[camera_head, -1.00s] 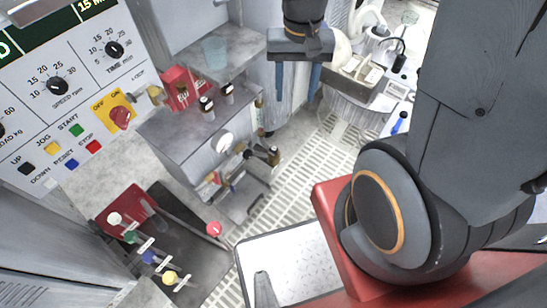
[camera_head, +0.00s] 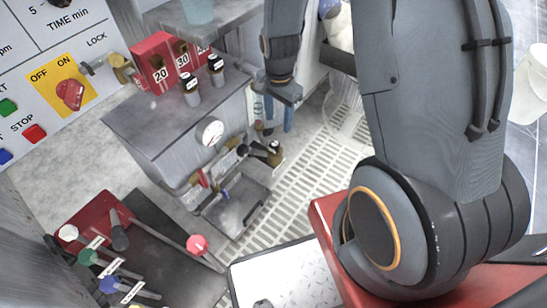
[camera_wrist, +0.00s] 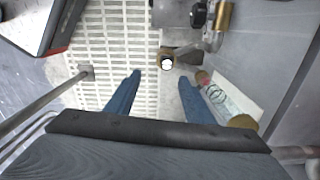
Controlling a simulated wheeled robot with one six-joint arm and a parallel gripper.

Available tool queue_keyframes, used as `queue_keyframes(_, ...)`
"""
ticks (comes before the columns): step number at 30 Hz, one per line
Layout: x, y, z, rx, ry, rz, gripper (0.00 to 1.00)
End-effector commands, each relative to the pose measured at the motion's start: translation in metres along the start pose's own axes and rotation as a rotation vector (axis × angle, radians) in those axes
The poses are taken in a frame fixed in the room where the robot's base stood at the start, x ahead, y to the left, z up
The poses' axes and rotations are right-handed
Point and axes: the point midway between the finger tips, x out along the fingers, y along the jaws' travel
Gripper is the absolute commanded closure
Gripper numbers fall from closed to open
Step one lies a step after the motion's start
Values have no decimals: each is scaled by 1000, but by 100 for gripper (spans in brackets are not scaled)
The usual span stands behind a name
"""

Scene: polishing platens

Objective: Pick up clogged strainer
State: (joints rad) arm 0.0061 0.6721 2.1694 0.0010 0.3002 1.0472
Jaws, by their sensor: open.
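My gripper (camera_head: 278,118) hangs beside the grey cabinet, jaws apart, with two blue fingers pointing down. In the wrist view its open fingers (camera_wrist: 160,77) have nothing between them; a brass fitting (camera_wrist: 166,60) with a white end lies just beyond the tips. That view also shows a clear part with coiled rings and a brass end (camera_wrist: 243,121) beside the right finger. In the head view a dark and brass fitting (camera_head: 274,156) sits on the cabinet's pipework below the fingers. I cannot tell for sure which part is the clogged strainer.
A drip tray (camera_head: 238,208) sits below the pipework. A floor grating (camera_head: 300,185) lies beside it. Coloured-knob levers stand at lower left; a white tray (camera_head: 285,275) is in front.

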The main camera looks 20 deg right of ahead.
Motion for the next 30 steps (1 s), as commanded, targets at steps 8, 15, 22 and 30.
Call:
queue_keyframes(8, 70, -18, -11, 129, 0, 2, 52)
queue_keyframes(15, 91, -20, -12, 152, 0, 1, 52)
queue_keyframes(22, 108, -20, -11, 151, 0, 0, 52)
queue_keyframes(30, 140, -19, -7, 149, -1, 2, 52)
